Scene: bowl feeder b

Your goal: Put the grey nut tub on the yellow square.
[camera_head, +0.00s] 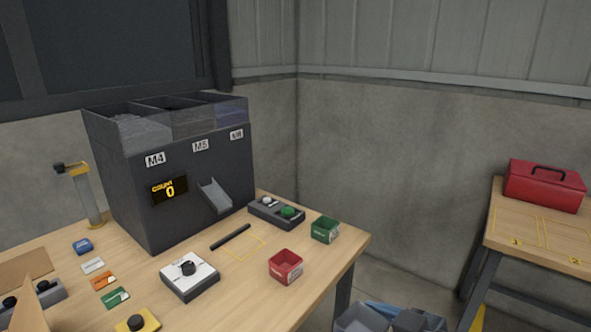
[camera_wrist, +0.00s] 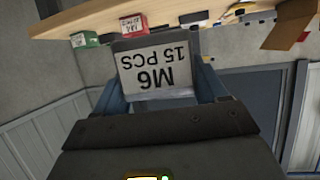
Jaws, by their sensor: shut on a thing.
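The grey nut tub (camera_wrist: 155,72) fills the middle of the wrist view, its label reading "M6 15 PCS" upside down. My gripper (camera_wrist: 160,88) is shut on it, with a blue finger on each side. The tub's inside is hidden, and the table edge is behind it in this view. The tub and gripper are not in the head view. A yellow outlined square (camera_head: 246,246) is on the wooden table in front of the feeder, and it looks empty. A black bar (camera_head: 231,236) lies along its far left side.
A red tub (camera_head: 285,268) and a green tub (camera_head: 324,230) stand right of the square. A button box (camera_head: 277,212) is behind it, a white knob box (camera_head: 190,277) front left. The dark feeder (camera_head: 180,185) has a chute (camera_head: 214,196). Another table (camera_head: 540,255) has numbered yellow outlines.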

